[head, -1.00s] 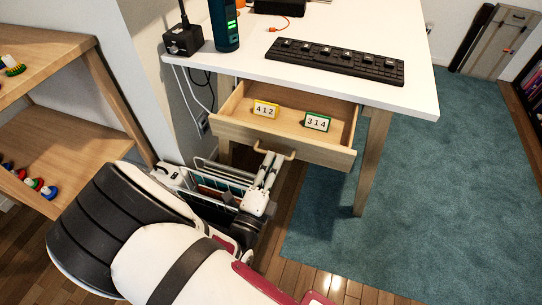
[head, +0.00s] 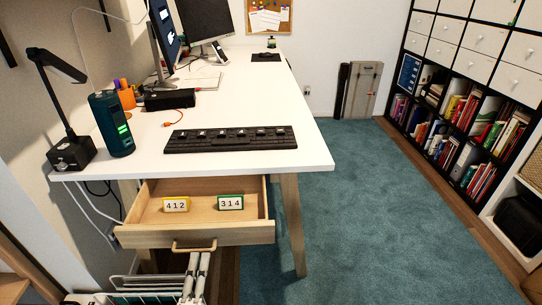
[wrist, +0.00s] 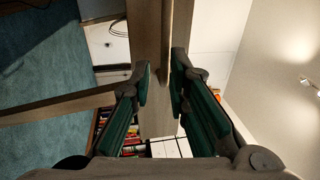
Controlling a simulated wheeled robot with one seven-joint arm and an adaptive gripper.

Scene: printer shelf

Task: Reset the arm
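My gripper (head: 196,257) is just below the wooden handle (head: 194,247) of the open desk drawer (head: 150,238). In the wrist view my gripper (wrist: 162,82) has its two dark green-padded fingers apart, with a gap between them. A wooden bar, apparently the handle (wrist: 165,40), shows in line with that gap; whether a finger touches it I cannot tell. Most of my arm is below the head view.
The white desk (head: 300,130) bears a keyboard (head: 230,139), a speaker (head: 110,125) and a lamp (head: 60,65). A white wire rack (head: 135,285) stands beside my gripper. Teal carpet (head: 370,220) lies clear at right.

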